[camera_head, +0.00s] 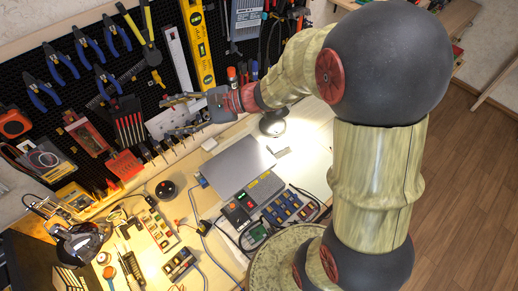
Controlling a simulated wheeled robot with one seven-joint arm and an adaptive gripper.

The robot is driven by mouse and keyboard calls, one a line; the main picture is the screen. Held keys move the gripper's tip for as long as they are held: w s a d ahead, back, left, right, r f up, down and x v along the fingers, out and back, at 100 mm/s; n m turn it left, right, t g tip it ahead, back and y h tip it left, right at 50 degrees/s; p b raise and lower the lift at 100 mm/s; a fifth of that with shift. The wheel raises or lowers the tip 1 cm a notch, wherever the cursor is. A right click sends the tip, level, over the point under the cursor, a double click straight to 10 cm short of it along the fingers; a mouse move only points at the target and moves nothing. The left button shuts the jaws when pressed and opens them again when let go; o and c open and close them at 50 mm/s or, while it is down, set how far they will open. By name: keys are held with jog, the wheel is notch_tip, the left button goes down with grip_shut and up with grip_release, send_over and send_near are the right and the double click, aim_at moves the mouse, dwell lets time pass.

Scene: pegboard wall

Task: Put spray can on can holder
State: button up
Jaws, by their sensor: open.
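My gripper (174,115) is at the upper middle, in front of the pegboard. Its two fingers point left and are spread apart, with nothing seen held between them. A small can-like item with an orange-red top (232,73) stands upright against the pegboard, above and right of my gripper. The holder itself is not clear. My arm covers the area further right.
The black pegboard (80,90) carries several blue-handled pliers, a yellow level (197,45) and other tools. The workbench below holds a grey laptop-like panel (238,165), a control box (262,205), a lamp (82,242) and loose cables. Wooden floor (455,190) is clear on the right.

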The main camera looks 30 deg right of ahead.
jog(key=s+n+g+h, duration=0.5)
jog(key=s+n, duration=0.5)
jog(key=s, duration=0.7)
jog(key=s+d+r+n+t+h, duration=0.1)
jog(key=s+d+r+n+h, duration=0.1)
jog(key=d, duration=0.4)
jog(key=s+d+r+n+t+h, duration=0.1)
jog(key=s+d+n+t+h, duration=0.1)
jog(key=s+d+n+h, duration=0.2)
jog(key=s+d+h, duration=0.1)
jog(key=d+h, duration=0.1)
jog(key=shift+d+r, duration=0.35)
jog(key=shift+s, duration=0.1)
